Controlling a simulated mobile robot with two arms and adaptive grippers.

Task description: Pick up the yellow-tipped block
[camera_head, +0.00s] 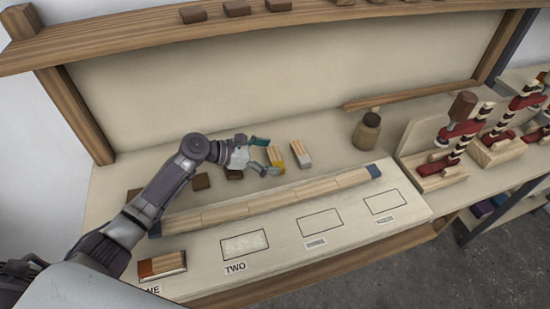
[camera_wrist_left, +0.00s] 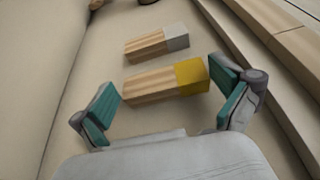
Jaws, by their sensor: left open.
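The yellow-tipped block (camera_head: 276,156) is a small wooden bar with one yellow end, lying on the bench top. In the left wrist view the same yellow-tipped block (camera_wrist_left: 165,83) lies between and just ahead of my open fingers, its yellow end toward the right finger. My left gripper (camera_head: 265,157) is open beside the block, its fingers at either end; the left wrist view shows the gripper (camera_wrist_left: 168,103) empty. I cannot tell whether a finger touches the block. My right gripper is out of view.
A white-tipped block (camera_head: 301,154) lies right beside it. A long wooden strip (camera_head: 270,202) runs in front. A red-tipped block (camera_head: 161,265) lies at the front left. A brown jar (camera_head: 367,132) and red clamps (camera_head: 441,166) stand right. Dark blocks (camera_head: 201,181) lie left of the gripper.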

